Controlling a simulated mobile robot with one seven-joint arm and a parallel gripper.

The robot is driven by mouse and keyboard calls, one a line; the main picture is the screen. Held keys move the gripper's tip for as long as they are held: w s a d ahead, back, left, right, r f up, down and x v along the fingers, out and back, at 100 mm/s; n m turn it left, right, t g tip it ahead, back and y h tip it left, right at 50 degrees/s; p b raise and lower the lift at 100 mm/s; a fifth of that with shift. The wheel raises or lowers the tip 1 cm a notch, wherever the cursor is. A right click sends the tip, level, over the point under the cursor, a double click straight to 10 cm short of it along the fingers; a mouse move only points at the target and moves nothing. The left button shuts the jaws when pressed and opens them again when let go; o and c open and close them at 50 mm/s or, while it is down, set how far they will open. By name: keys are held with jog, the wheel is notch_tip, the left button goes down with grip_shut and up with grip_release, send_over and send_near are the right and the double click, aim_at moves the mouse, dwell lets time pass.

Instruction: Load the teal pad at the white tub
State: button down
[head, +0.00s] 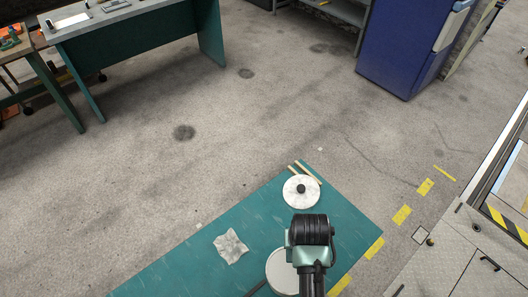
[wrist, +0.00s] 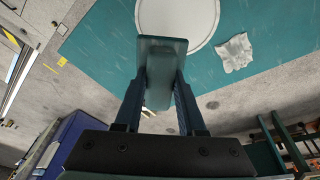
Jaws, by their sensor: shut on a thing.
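My gripper (wrist: 160,88) is shut on the teal pad (wrist: 160,52), a small dark teal block held between the two fingers in the wrist view. The white tub (wrist: 195,18) is round and pale with a rim, and lies just beyond the pad in that view; the pad overlaps its near edge in the picture. I cannot tell the height of the pad over it. In the head view the white tub (head: 279,268) stands on a teal mat (head: 180,272), its right side hidden by my arm. The fingers and the pad are hidden there.
On the mat lie a crumpled pale cloth (head: 231,246), a white disc with a dark knob (head: 301,191) and thin wooden sticks (head: 309,172). A dark rod (head: 256,287) lies beside the tub. A green bench (head: 135,40) and blue cabinet (head: 405,50) stand behind; open floor lies between.

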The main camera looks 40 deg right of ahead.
jog(key=shift+s+d+m, duration=0.3)
jog(key=shift+s+m, duration=0.1)
jog(key=shift+s, duration=0.1)
jog(key=shift+s+d+f+b, duration=0.25)
jog(key=shift+f+b, duration=0.3)
jog(key=shift+b, duration=0.15)
notch_tip(320, 180, down, 4)
jog(key=b, duration=0.4)
jog(key=shift+r, duration=0.2)
jog(key=shift+a+f, duration=0.1)
jog(key=shift+f, duration=0.4)
jog(key=shift+w+r, duration=0.1)
dwell(0.3)
notch_tip(320, 180, up, 7)
jog(key=p, duration=0.7)
dwell(0.9)
